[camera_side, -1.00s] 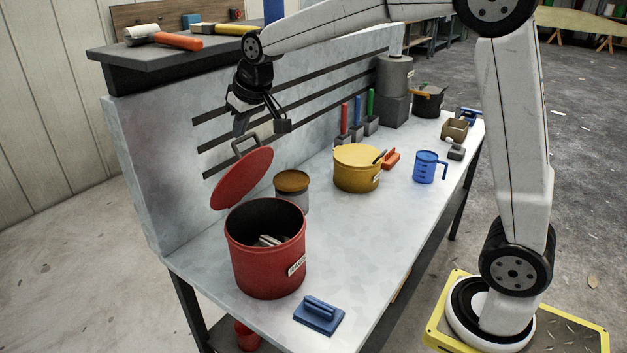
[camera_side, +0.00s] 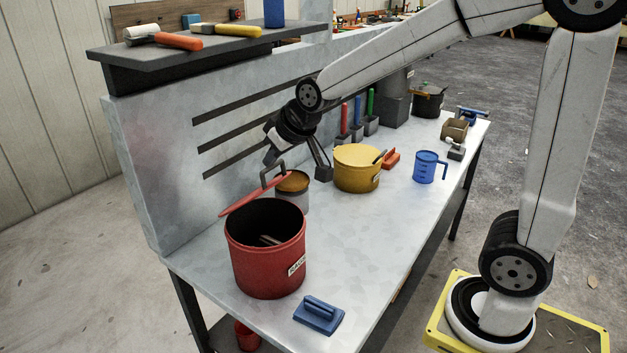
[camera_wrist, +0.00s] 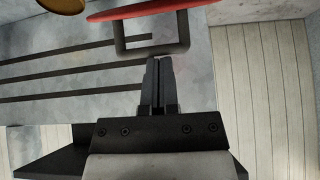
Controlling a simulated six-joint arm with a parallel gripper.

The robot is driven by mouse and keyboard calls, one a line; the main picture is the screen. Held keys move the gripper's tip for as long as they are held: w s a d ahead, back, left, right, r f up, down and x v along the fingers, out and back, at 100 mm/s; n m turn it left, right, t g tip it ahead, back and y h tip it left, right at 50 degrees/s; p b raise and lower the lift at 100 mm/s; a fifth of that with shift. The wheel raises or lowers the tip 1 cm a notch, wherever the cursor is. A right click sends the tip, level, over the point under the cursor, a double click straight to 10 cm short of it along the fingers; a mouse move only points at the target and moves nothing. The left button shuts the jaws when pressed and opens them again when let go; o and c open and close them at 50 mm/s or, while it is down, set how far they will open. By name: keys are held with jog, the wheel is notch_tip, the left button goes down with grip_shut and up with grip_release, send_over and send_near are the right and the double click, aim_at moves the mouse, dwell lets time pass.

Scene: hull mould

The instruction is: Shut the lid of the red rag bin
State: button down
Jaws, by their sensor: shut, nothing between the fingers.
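The red rag bin (camera_side: 265,255) stands at the near end of the bench, with pale rags showing inside. Its red lid (camera_side: 242,201) is hinged at the back and tilts up at a low angle, leaving the mouth open. The lid's dark handle (camera_side: 265,175) stands on its upper face. My gripper (camera_side: 269,160) is shut and empty, behind and above the lid, with its tips at the handle. In the wrist view, my shut fingers (camera_wrist: 157,62) point at the handle (camera_wrist: 122,40) and the lid's red edge (camera_wrist: 150,9); contact is unclear.
A jar with an orange-brown lid (camera_side: 292,183) stands close behind the bin. A yellow tub (camera_side: 355,170) and a blue jug (camera_side: 427,166) stand farther along. A blue block with a handle (camera_side: 318,315) lies in front. The shelf (camera_side: 130,62) overhangs the back left.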

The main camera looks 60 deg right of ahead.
jog(key=s+f, duration=0.6)
jog(key=f, duration=0.1)
jog(key=shift+f, duration=0.25)
jog(key=shift+s+r, duration=0.1)
dwell(0.4)
